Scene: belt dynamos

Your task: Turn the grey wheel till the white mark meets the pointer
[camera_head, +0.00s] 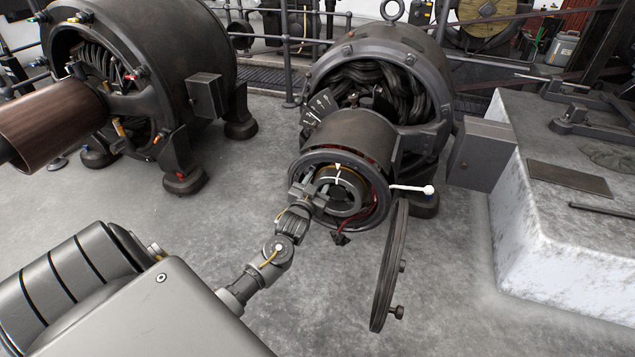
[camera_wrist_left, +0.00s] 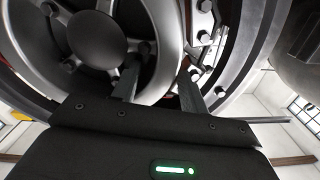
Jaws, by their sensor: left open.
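The grey wheel (camera_head: 352,206) is a ring with a dark hub, set inside the round open end of the middle dynamo. A small pale pointer (camera_head: 338,166) sits at the top of the opening. A short white mark (camera_head: 338,176) shows just under it, seemingly in line; any small offset is too fine to tell. My left gripper (camera_head: 318,188) is open at the wheel's left side. In the left wrist view its fingers (camera_wrist_left: 159,90) stand on either side of the wheel's grey rim (camera_wrist_left: 168,40); contact cannot be told. My right gripper is not in view.
A white-knobbed lever (camera_head: 412,189) juts out right of the opening, above a dark round cover (camera_head: 390,265) standing open. Red wires hang inside the opening. A second dynamo (camera_head: 150,60) stands left, a pale concrete block (camera_head: 560,240) right. Floor in front is clear.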

